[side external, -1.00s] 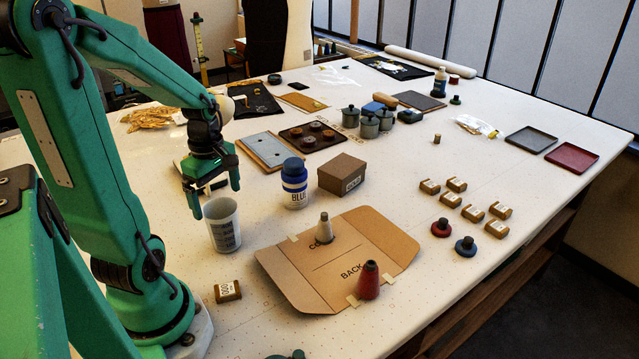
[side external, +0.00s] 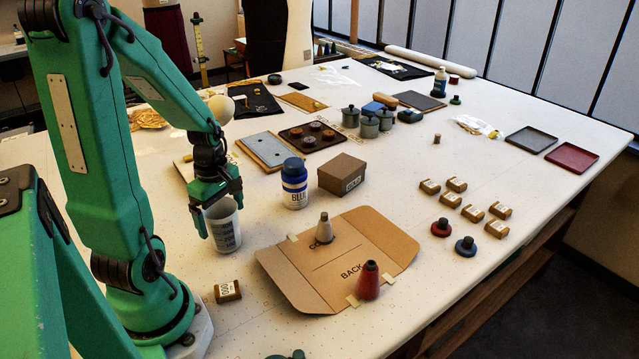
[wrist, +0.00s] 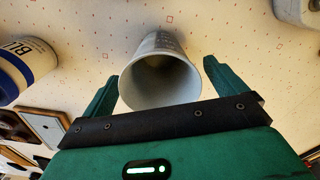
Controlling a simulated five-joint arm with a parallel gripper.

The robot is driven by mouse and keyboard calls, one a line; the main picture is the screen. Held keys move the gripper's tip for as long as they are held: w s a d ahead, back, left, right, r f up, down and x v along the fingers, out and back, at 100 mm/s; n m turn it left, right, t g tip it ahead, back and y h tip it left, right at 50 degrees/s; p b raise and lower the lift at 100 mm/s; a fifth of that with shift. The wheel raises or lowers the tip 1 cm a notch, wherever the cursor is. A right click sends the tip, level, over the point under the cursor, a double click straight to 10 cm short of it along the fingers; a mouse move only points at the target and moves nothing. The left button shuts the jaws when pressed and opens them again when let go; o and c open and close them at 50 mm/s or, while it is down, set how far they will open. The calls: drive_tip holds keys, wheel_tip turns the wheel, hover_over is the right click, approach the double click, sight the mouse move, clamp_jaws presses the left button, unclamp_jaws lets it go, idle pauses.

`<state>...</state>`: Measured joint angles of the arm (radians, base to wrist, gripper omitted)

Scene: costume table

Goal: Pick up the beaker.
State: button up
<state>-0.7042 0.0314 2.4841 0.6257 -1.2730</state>
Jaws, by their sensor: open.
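The beaker (side external: 226,236) is a pale, whitish cup with dark markings, standing upright on the table in the side view. In the wrist view the beaker (wrist: 160,72) shows its open mouth, between the two green fingers. My gripper (side external: 220,222) is open at the beaker, with one finger at its left side and the other at its right rim. The beaker's far lower part is hidden.
A blue-and-white jar (side external: 294,184) stands right of the beaker, with a brown box (side external: 342,174) beyond it. A small tan labelled block (side external: 227,292) lies in front.

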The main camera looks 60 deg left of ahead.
idle(0.4)
drive_tip(key=c, duration=1.1)
drive_tip(key=shift+r, duration=0.15)
drive_tip(key=shift+r, duration=1)
drive_tip(key=d+r, duration=0.3)
drive_tip(key=w+d+r, duration=0.1)
drive_tip(key=d+r, duration=0.2)
drive_tip(key=d, duration=0.1)
drive_tip(key=w+d+r, duration=0.1)
drive_tip(key=d+r, duration=0.1)
drive_tip(key=d, duration=0.2)
drive_tip(key=shift+d+r, duration=0.25)
drive_tip(key=shift+r, duration=0.15)
